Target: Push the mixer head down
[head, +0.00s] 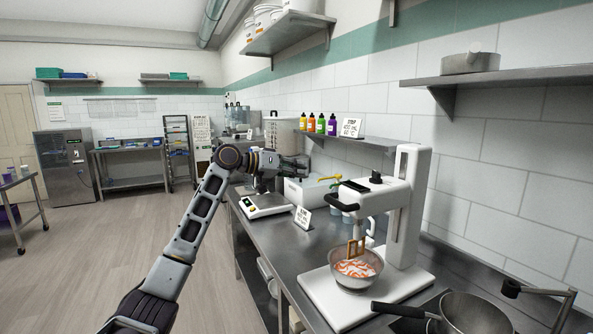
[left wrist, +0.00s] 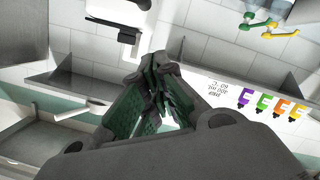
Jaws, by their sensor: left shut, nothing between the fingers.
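The white mixer stands on the steel counter at the right in the head view. Its mixer head (head: 375,192) juts left from a tall white column (head: 408,205) and has a black handle (head: 341,205) at its front. A golden beater (head: 356,248) hangs below it, its lower end in a metal bowl (head: 337,272) of orange-and-white pieces. My left gripper (head: 297,166) is in the air, left of and beyond the mixer head, apart from it. Its fingers (left wrist: 160,98) are shut and empty in the left wrist view. My right gripper is not in view.
A white scale (head: 265,205) and a small sign (head: 303,218) stand on the counter left of the mixer. Several coloured bottles (head: 320,125) stand on a wall shelf behind. A dark pan (head: 470,315) is at the front right.

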